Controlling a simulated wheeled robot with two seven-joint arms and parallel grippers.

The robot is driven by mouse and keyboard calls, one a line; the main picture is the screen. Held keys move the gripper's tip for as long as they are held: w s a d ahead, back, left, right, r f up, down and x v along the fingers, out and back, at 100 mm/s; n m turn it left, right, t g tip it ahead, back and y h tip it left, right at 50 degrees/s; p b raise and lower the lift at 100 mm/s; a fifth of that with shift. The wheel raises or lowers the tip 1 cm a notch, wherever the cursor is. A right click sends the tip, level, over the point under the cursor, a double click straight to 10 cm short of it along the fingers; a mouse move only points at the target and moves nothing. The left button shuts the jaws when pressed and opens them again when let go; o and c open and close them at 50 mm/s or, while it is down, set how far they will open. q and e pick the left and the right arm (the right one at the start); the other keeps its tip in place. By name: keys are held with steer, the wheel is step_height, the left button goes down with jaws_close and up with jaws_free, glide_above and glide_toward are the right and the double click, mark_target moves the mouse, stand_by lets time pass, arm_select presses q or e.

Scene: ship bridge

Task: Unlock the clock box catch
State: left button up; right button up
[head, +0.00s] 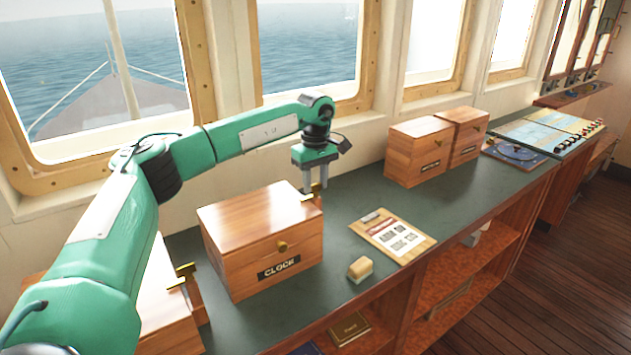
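The clock box (250,213) is a wooden box labelled CLOCK, with a small round brass knob on its front. It stands on the green counter with its lid down. Its brass catch (312,194) sits at the top of the right side. My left gripper (316,184) points down right at the catch, its two grey fingers a little apart. The fingertips overlap the catch in the picture, and I cannot tell whether they touch it. My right gripper is not in view.
Another wooden box with a brass catch (186,272) stands at the left, partly behind my arm. A clipboard (393,236) and a small tan block (360,268) lie right of the clock box. Two more boxes (418,152) stand further back. Windows line the wall behind.

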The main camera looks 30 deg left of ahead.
arm_select(q)
steer(key=shift+c, duration=0.3)
steer(key=shift+n, duration=0.9)
steer(key=n+p, duration=0.1)
steer(key=n, duration=1.1)
steer(key=shift+n+p, duration=0.3)
steer(key=shift+n, duration=1.6)
